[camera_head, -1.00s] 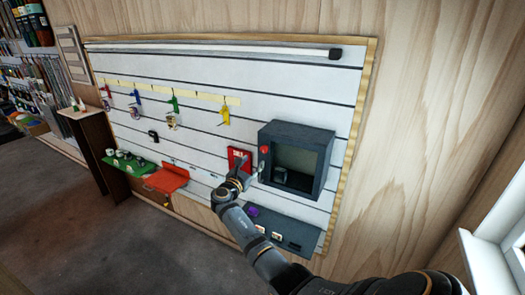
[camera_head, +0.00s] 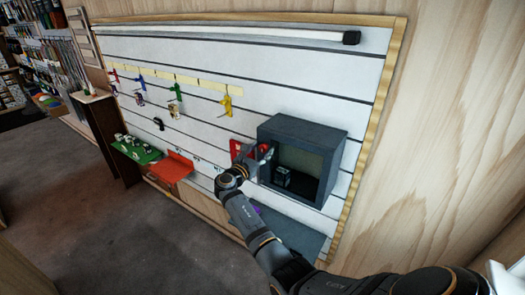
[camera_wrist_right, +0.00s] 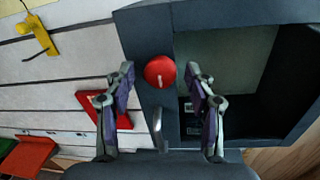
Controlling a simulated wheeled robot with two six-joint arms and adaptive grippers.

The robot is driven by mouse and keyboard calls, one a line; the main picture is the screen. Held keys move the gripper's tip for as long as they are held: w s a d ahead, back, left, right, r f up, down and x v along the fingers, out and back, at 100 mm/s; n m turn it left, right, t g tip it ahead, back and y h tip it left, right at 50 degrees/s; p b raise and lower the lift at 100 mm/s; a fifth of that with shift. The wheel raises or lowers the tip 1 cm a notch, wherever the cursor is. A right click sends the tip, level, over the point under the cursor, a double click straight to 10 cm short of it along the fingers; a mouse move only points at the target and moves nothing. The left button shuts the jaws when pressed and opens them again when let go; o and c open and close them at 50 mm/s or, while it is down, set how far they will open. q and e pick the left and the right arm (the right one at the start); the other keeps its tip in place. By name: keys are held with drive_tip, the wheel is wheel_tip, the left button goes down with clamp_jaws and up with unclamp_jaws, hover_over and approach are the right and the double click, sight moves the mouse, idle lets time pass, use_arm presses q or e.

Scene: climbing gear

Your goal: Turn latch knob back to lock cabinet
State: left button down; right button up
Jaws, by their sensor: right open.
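The dark grey cabinet (camera_head: 303,133) is fixed to the slatted wall, and its front shows a paler recessed panel or opening. A round red latch knob (camera_wrist_right: 160,72) with a short white mark sits on the cabinet's left front strip. A metal handle (camera_wrist_right: 158,128) is below the knob. My right gripper (camera_wrist_right: 160,84) is open, its fingertips to the left and right of the knob in the wrist view with gaps on both sides. I cannot tell how far the fingertips are from the knob in depth. In the head view my right gripper (camera_head: 258,160) partly covers the knob. My left gripper is not in view.
A red panel (camera_head: 238,149) is on the wall just left of the cabinet. A dark shelf (camera_head: 290,232) is below it. A red tray (camera_head: 175,168), a green tray (camera_head: 137,150) and a yellow hook (camera_head: 227,102) are further left. A dark item (camera_head: 283,177) shows inside the cabinet.

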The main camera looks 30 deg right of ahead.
drive_tip(key=c, duration=1.1)
drive_tip(key=shift+f+m+b, duration=0.2)
drive_tip(key=shift+m+b, duration=0.3)
drive_tip(key=shift+b, duration=0.45)
drive_tip(key=shift+c, duration=0.2)
drive_tip(key=m+h+b, duration=0.1)
drive_tip(key=m+b, duration=0.6)
drive_tip(key=b, duration=0.3)
drive_tip(key=m+b, duration=0.8)
drive_tip(key=b, duration=0.3)
drive_tip(key=shift+w+f+m+g+h, duration=0.1)
drive_tip(key=shift+m+g+h, duration=0.2)
drive_tip(key=shift+h, duration=0.1)
drive_tip(key=shift+r+m+b, duration=0.25)
drive_tip(key=shift+m+b, duration=1.05)
drive_tip(key=shift+b, duration=0.1)
drive_tip(key=shift+g, duration=0.3)
drive_tip(key=o, duration=1.1)
drive_tip(key=shift+o, duration=0.2)
